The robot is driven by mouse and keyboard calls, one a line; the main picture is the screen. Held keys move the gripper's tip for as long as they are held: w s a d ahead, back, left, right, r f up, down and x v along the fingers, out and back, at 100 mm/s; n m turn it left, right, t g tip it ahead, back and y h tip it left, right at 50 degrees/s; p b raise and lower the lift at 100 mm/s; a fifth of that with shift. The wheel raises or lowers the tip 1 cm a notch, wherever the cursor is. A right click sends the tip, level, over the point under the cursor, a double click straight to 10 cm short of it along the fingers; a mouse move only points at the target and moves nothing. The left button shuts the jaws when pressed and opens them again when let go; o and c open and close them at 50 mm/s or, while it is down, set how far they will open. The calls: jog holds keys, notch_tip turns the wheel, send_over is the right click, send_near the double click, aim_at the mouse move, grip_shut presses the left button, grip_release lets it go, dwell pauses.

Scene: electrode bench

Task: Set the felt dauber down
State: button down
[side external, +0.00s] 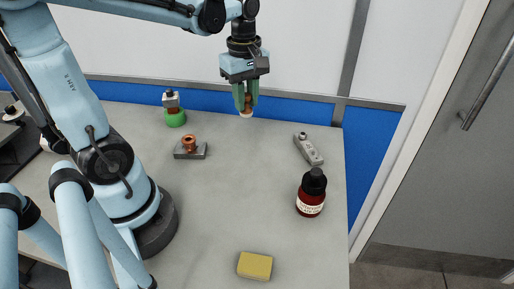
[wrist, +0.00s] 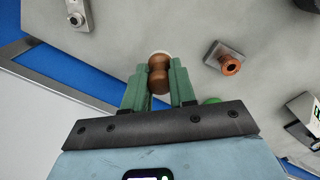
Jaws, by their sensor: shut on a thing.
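My gripper (side external: 246,101) has green fingers and is shut on the felt dauber (side external: 247,114), a brown wooden handle with a pale felt end. The felt end points down and the dauber is held in the air above the back of the grey bench. In the wrist view my gripper (wrist: 159,78) has a finger on each side of the dauber's brown body (wrist: 159,70). Its pale end shows just beyond the fingertips. The upper part of the dauber is partly hidden by the fingers.
The bench (side external: 235,190) is clear in its middle. A copper piece on a grey block (side external: 190,150) and a green-based item (side external: 175,117) stand left. A grey metal device (side external: 308,148) and a dark red bottle (side external: 311,200) stand right. A yellow sponge (side external: 255,265) lies in front.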

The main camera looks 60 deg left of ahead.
jog(key=a+f, duration=0.2)
jog(key=a, duration=0.1)
jog(key=a+f, duration=0.2)
jog(key=a, duration=0.2)
jog(key=a+f, duration=0.3)
jog(key=a, duration=0.1)
jog(key=shift+s+a+f, duration=0.1)
jog(key=shift+s+a, duration=0.05)
jog(key=shift+a, duration=0.1)
jog(key=shift+f, duration=2.05)
jog(key=shift+f, duration=0.1)
jog(key=c, duration=0.9)
grip_release()
